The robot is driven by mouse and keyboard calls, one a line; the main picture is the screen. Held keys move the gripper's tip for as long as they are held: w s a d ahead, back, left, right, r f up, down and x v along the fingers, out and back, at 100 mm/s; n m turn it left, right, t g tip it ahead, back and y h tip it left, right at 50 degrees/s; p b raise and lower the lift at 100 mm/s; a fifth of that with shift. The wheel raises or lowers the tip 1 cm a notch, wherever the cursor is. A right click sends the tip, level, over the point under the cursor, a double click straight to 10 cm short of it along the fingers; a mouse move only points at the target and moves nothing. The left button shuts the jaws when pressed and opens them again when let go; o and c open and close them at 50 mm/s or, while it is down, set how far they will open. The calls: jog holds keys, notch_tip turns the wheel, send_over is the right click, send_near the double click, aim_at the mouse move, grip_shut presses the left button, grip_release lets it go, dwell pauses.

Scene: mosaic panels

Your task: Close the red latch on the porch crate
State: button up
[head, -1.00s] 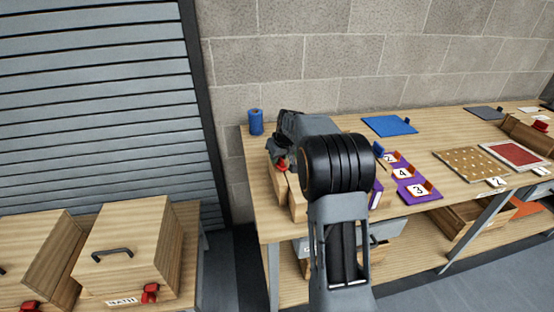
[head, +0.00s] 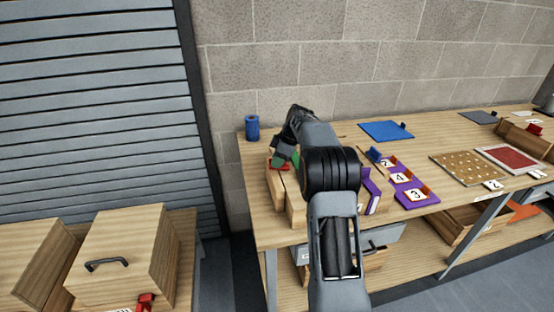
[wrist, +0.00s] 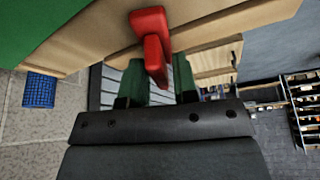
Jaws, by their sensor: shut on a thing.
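A wooden crate (head: 274,190) stands at the left end of the workbench; I see no readable name on it. A red latch (head: 279,167) shows at its top, partly covered by my gripper (head: 284,156). In the wrist view the red latch (wrist: 150,30) sits on a pale wooden edge (wrist: 85,48) beside a green surface (wrist: 60,20). Its lever hangs down between the green fingers of my gripper (wrist: 158,84), which is shut on the lever's tip. My arm hides part of the crate and what lies behind it.
A blue cylinder (head: 252,127) stands behind the crate near the wall. A purple numbered panel (head: 405,180) and a blue panel (head: 386,131) lie to the right. Another wooden crate (head: 125,245) with a handle and red latch (head: 146,301) stands at lower left.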

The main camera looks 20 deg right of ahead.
jog(key=shift+w+d+n+g+p, duration=0.15)
jog(key=shift+n+g+p, duration=0.25)
jog(key=shift+n, duration=0.45)
jog(key=shift+w+n+g+p, duration=0.15)
jog(key=shift+n+g+p, duration=0.25)
jog(key=shift+n, duration=0.75)
jog(key=o, duration=0.6)
jog(key=shift+o, duration=0.2)
jog(key=shift+r+y, duration=0.1)
jog(key=shift+y, duration=0.2)
jog(key=w+p+v, duration=0.1)
jog(key=p+v, duration=0.2)
jog(key=v, duration=1)
jog(key=shift+s+r, duration=0.35)
jog(key=shift+s, duration=0.15)
